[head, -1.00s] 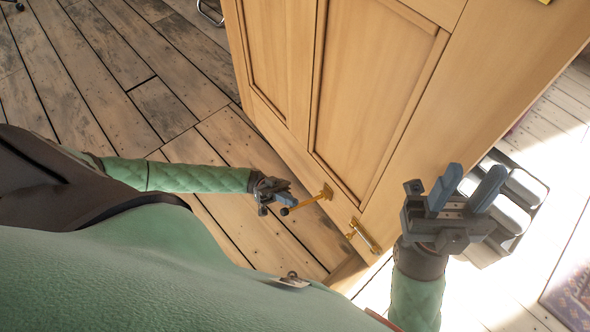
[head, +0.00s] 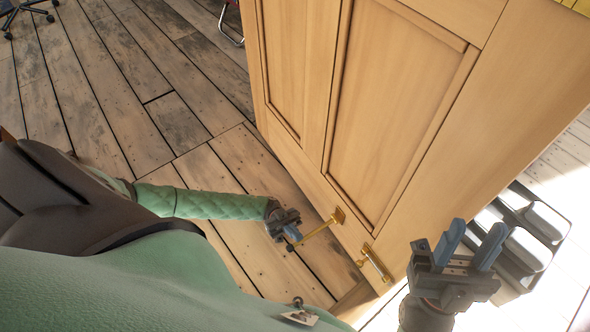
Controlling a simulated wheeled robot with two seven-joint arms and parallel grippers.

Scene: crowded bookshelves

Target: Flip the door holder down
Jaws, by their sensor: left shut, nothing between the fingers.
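The wooden door (head: 400,110) stands open across the middle and right of the head view. The brass door holder (head: 318,230) sticks out from the lower part of the door, with a dark tip at its free end. My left gripper (head: 292,238) is shut and empty, close beside the holder's free end; I cannot tell whether they touch. A second brass fitting (head: 375,263) sits on the door's lower edge area, to the right of the holder. My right gripper (head: 473,245) is open and empty, in front of the door's lower right edge.
A black-framed object with pale panels (head: 530,240) stands on the bright floor behind my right gripper. Chair legs (head: 28,14) show at the top left. The plank floor (head: 150,110) left of the door is mostly clear.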

